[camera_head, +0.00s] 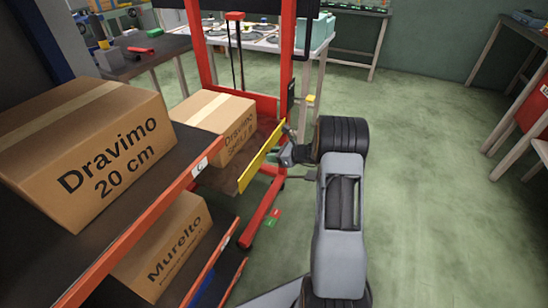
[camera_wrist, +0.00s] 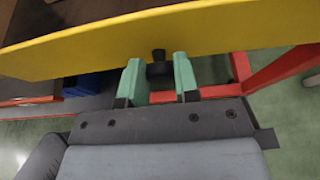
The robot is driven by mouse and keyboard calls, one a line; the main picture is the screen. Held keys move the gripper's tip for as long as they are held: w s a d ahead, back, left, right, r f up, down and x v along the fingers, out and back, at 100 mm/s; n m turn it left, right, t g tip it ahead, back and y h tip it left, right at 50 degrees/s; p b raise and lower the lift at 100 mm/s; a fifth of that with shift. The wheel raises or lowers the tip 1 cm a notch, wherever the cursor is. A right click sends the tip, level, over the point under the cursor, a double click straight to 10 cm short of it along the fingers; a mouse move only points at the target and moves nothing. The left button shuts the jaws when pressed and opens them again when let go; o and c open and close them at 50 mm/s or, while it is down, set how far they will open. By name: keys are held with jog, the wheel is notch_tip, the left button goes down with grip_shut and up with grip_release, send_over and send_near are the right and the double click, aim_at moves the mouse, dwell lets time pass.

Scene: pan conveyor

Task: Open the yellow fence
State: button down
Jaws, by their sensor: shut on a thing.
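The yellow fence (camera_head: 260,158) is a narrow panel along the right edge of the brown platform (camera_head: 222,178) on the red frame. In the wrist view the yellow fence (camera_wrist: 225,28) crosses the top as a wide, slightly slanted band. A black knob (camera_wrist: 158,68) sits at its lower edge. My gripper (camera_wrist: 158,80) has its two green fingers on either side of this knob, shut on it. In the head view my gripper (camera_head: 277,155) is at the fence's outer side, and its fingers are small and partly hidden.
A Dravimo box (camera_head: 215,112) stands on the platform behind the fence. The red upright frame (camera_head: 288,60) rises close to my arm. A shelf at left holds a large Dravimo box (camera_head: 85,155) and a Murelto box (camera_head: 165,250). Green floor at right is clear.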

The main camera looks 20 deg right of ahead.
notch_tip(320, 180, up, 2)
jog(key=shift+r, duration=0.1)
jog(key=shift+w, duration=0.1)
jog(key=c, duration=1.1)
grip_release()
jog(key=shift+o, duration=1.2)
jog(key=p+v, duration=0.3)
jog(key=v, duration=1)
jog(key=shift+s+d+p, duration=0.2)
jog(key=shift+s+p, duration=0.2)
jog(key=shift+s, duration=0.05)
